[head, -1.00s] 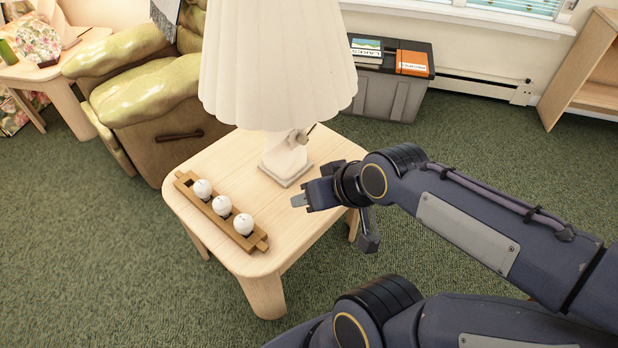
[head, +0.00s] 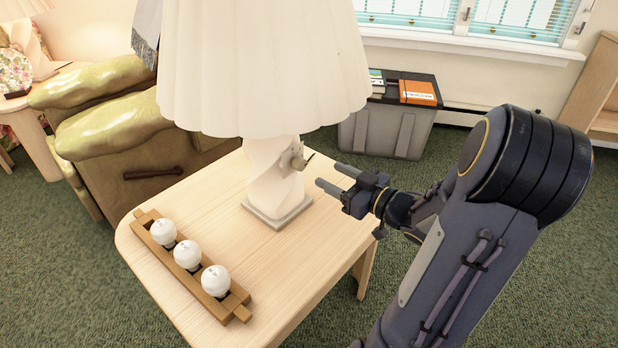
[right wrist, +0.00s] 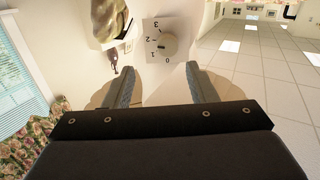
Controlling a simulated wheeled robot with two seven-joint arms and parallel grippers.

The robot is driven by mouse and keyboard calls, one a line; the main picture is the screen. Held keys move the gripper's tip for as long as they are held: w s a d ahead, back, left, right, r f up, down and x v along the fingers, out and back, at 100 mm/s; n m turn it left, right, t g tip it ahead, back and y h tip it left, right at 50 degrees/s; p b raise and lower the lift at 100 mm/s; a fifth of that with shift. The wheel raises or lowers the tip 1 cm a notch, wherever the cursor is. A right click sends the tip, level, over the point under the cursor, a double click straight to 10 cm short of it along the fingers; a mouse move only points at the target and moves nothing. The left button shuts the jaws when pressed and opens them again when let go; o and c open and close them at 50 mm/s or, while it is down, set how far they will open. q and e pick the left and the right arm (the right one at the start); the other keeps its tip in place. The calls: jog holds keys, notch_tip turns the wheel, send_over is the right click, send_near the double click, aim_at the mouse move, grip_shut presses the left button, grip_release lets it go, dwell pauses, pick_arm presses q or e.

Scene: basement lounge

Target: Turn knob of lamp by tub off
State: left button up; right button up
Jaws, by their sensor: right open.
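The lamp (head: 262,60) has a pleated cream shade and a twisted white base (head: 272,180). It stands on a pale wooden side table (head: 220,205). Its knob (head: 296,157) sticks out on the right side of the base, under the shade. In the right wrist view the round knob (right wrist: 168,46) sits on a white plate marked 0, 1, 2 and 3; I cannot tell which mark it points to. My right gripper (head: 331,177) is open and empty, just right of the knob and apart from it. The knob lies between and beyond its fingers in the right wrist view (right wrist: 160,70). My left gripper is out of view.
A wooden tray (head: 236,297) with three white balls lies at the table's front left. A green armchair (head: 120,130) stands behind left. A grey storage box (head: 385,130) with an orange box (head: 417,92) on it stands by the window. Green carpet is clear at right.

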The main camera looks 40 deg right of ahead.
aim_at(303, 165)
jog(key=shift+y, duration=0.5)
jog(key=x, duration=0.2)
jog(key=b+x, duration=0.1)
jog(key=x, duration=0.1)
jog(key=b+x, duration=0.1)
jog(key=x, duration=0.2)
jog(key=shift+a+f, duration=0.2)
jog(key=shift+a, duration=0.1)
jog(key=c, duration=1)
jog(key=shift+o, duration=0.2)
